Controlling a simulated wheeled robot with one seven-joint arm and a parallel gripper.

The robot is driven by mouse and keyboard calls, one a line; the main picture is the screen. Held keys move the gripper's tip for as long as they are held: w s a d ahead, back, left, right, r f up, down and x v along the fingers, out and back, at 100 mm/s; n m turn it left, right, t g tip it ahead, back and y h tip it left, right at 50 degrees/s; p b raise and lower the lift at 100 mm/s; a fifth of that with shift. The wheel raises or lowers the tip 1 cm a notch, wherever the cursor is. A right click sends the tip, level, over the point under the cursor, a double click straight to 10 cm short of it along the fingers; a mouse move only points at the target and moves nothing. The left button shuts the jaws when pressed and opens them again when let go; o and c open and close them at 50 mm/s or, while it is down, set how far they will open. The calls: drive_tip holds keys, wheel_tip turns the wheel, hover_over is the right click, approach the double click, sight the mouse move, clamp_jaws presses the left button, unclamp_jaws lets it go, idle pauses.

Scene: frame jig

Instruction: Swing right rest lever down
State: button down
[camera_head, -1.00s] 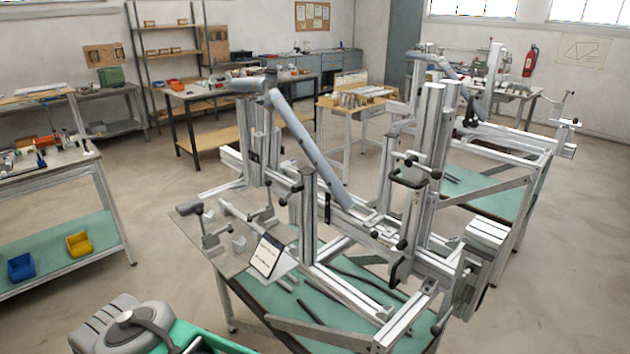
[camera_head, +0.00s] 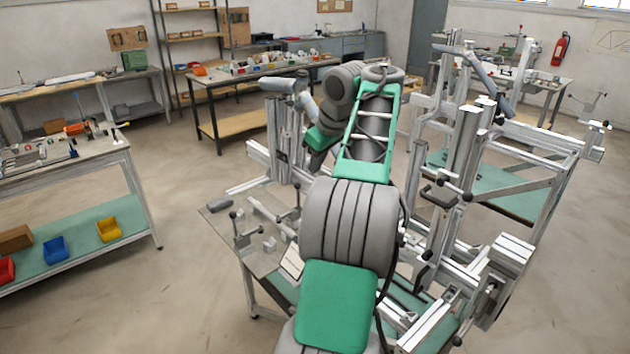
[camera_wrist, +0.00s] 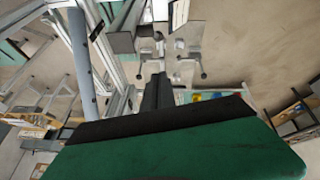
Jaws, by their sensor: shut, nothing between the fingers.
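The frame jig (camera_head: 468,150) is made of pale aluminium profiles and stands behind and right of my arm. A black D-shaped handle (camera_head: 438,196) sits on its right upright, and another dark handle (camera_head: 424,276) sits lower; I cannot tell which is the right rest lever. My gripper (camera_head: 317,160) is small in the head view, beside the left upright (camera_head: 288,135) and well left of those handles. In the wrist view my dark fingers (camera_wrist: 157,82) are together and empty, pointing at the jig's end. My arm hides the jig's middle.
A grey tube (camera_wrist: 83,60) runs beside the profiles at left in the wrist view. Small clamps (camera_head: 243,225) stand on the jig table's left plate. A bench (camera_head: 70,165) with bins is at left. Open floor (camera_head: 190,230) lies between bench and jig.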

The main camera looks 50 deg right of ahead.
drive_tip(key=f+b, duration=0.1)
drive_tip(key=f, duration=0.2)
drive_tip(key=f+b, duration=0.2)
drive_tip(key=f, duration=0.2)
drive_tip(key=w+d+f+b, duration=0.1)
drive_tip(key=f+b, duration=0.1)
drive_tip(key=f, duration=0.2)
drive_tip(key=shift+d, duration=0.1)
drive_tip(key=shift+s, duration=0.1)
